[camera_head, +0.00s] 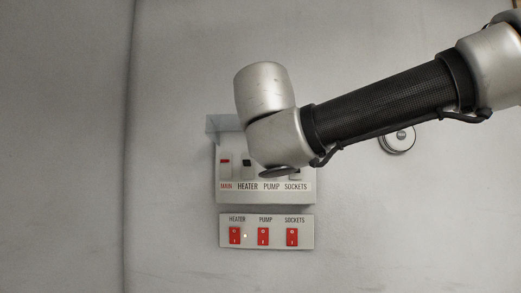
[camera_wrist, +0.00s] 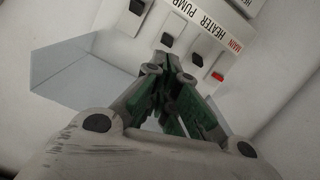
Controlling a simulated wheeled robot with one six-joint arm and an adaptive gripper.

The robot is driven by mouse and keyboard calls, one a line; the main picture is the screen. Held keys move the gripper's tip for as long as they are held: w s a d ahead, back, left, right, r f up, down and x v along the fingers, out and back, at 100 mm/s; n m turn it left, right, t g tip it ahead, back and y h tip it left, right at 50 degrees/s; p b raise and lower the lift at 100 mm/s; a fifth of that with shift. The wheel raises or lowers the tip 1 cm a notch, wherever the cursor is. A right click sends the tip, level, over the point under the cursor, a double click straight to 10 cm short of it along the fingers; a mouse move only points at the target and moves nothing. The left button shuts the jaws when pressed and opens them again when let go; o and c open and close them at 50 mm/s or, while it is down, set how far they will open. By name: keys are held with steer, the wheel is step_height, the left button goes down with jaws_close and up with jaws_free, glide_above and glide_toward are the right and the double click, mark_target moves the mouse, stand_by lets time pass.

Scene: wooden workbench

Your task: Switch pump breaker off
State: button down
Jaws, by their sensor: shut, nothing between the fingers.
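The breaker panel (camera_head: 306,193) is on the wall, labelled MAIN, HEATER, PUMP and SOCKETS. In the head view my arm hides the pump breaker. In the wrist view the black pump breaker lever (camera_wrist: 168,41) shows above its PUMP label, between the heater lever (camera_wrist: 196,60) and the sockets lever (camera_wrist: 137,6). My gripper (camera_wrist: 172,60) is shut and empty, its tips appearing close to the pump and heater levers. I cannot tell whether they touch. The head view hides my gripper behind the arm. The pump lever's on or off position is unclear.
The red main lever (camera_head: 225,161) is at the panel's left end. Below is a second panel (camera_head: 308,241) with red heater, pump and sockets rockers; a small light (camera_head: 245,236) glows beside the heater rocker. A bluish see-through plate (camera_wrist: 75,70) stands close to my gripper.

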steer(key=shift+a+r+m, duration=0.1)
steer(key=shift+r+m, duration=0.2)
steer(key=shift+m, duration=0.45)
steer(key=shift+r+m, duration=0.3)
steer(key=shift+m, duration=0.45)
steer(key=w+f, duration=0.1)
steer(key=w, duration=0.8)
steer(key=shift+w+d+f, duration=0.2)
steer(key=shift+w+f, duration=0.05)
steer(key=shift+w, duration=0.15)
steer(key=shift+f+t, duration=0.1)
steer(key=shift+t, duration=0.2)
